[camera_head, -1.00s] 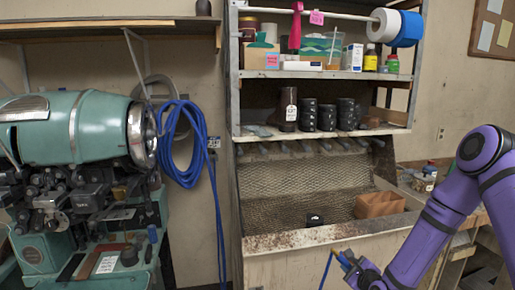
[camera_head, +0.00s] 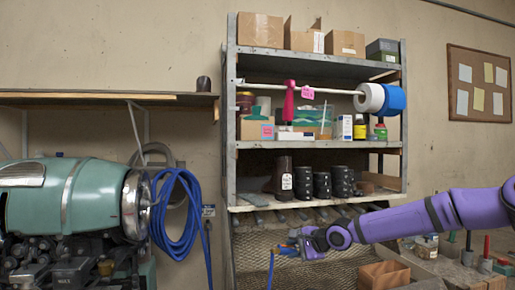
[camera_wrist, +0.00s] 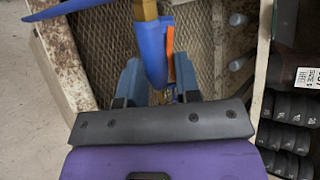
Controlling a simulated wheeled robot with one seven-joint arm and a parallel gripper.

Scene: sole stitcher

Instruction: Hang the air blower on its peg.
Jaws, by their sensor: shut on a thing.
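The air blower (camera_wrist: 152,48) is blue with an orange strip and a brass-coloured end. My gripper (camera_wrist: 158,88) is shut on it, one finger on each side of its body. In the head view, my gripper (camera_head: 300,245) holds the blower (camera_head: 285,250) in front of the mesh panel, below and apart from a row of grey pegs (camera_head: 302,215). A blue hose (camera_head: 270,271) hangs down from the blower. Pegs (camera_wrist: 237,64) also show to the right of the blower in the wrist view. I cannot tell which peg is the blower's.
The pegs stick out under a shelf (camera_head: 250,207) holding a dark bottle (camera_head: 283,178) and stacked black cups (camera_head: 322,186). A coiled blue hose (camera_head: 177,220) hangs at left beside a teal machine (camera_head: 95,200). A brown bin (camera_head: 384,275) stands below my arm.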

